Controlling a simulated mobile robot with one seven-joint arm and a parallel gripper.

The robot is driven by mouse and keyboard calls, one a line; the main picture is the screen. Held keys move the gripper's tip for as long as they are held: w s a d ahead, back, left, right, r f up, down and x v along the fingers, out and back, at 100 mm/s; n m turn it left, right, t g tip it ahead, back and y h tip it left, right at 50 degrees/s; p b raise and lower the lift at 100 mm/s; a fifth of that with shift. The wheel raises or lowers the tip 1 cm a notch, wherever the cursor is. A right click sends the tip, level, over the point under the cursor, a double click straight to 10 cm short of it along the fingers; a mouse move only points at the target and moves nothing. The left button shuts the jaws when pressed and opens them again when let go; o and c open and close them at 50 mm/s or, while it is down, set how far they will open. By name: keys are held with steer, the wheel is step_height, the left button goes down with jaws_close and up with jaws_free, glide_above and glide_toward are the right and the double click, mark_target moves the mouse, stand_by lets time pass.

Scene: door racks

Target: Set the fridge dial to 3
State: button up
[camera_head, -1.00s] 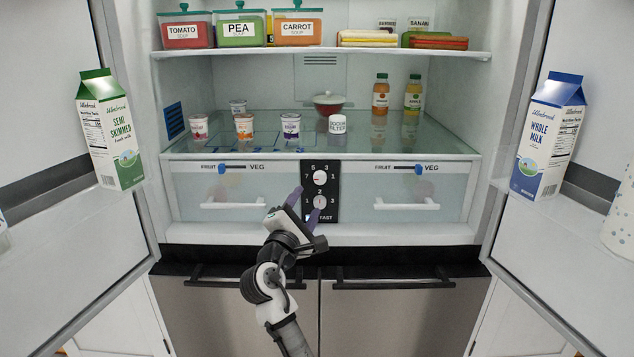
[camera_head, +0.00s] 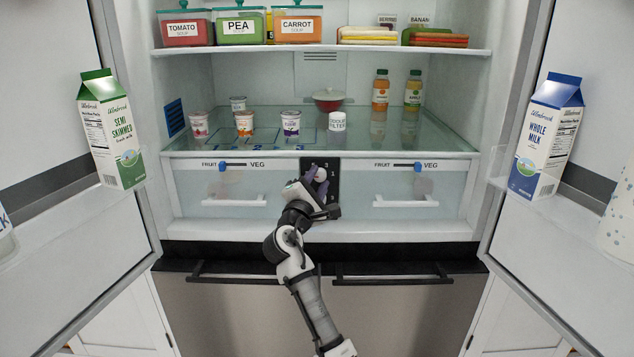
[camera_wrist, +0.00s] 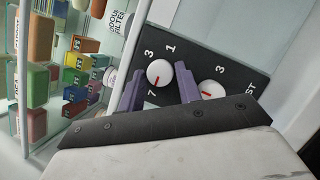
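The black control panel (camera_head: 334,172) stands between the two drawers. Its upper white dial (camera_wrist: 160,73) has the marks 7, 3 and 1 showing around it in the wrist view; its red pointer is toward the 7. The lower white dial (camera_wrist: 211,89) has a red pointer too, and a 3 beside it. My gripper (camera_wrist: 159,71) is open, its purple fingers on either side of the upper dial. I cannot tell whether they touch it. In the head view my gripper (camera_head: 317,181) covers most of the panel, including the lower dial.
Drawers with white handles (camera_head: 234,201) and blue FRUIT/VEG sliders flank the panel. A glass shelf (camera_head: 440,146) above holds yogurt cups (camera_head: 244,123) and bottles. Open doors hold milk cartons (camera_head: 112,128) on both sides. The space before the drawers is otherwise free.

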steer(key=c, duration=0.5)
steer(key=shift+m, duration=0.3)
steer(key=m+p, duration=0.1)
steer(key=m+g, duration=0.1)
steer(key=m, duration=0.1)
steer(key=m+g+p, duration=0.1)
steer(key=shift+a+r+m+p, duration=0.15)
steer(key=shift+r+m+p, duration=0.15)
steer(key=shift+m, duration=0.1)
steer(key=m+p, duration=0.1)
steer(key=m, duration=0.1)
steer(key=m+g+p, duration=0.2)
steer(key=m, duration=0.1)
steer(key=shift+r+m+y+p, duration=0.25)
steer(key=shift+m+y+p, duration=0.05)
steer(key=shift+y, duration=0.1)
steer(key=m+p, duration=0.1)
steer(key=m+y+p, duration=0.1)
steer(key=m, duration=0.1)
steer(key=m+g+y+p, duration=0.1)
steer(key=shift+d+r+m, duration=0.15)
steer(key=shift+d+m, duration=0.1)
steer(key=shift+m, duration=0.15)
steer(key=m+y+p, duration=0.1)
steer(key=m, duration=0.1)
steer(key=m+y+p, duration=0.1)
steer(key=m+y, duration=0.1)
steer(key=shift+d+g, duration=0.2)
steer(key=shift+g, duration=0.2)
steer(key=shift+y, duration=0.3)
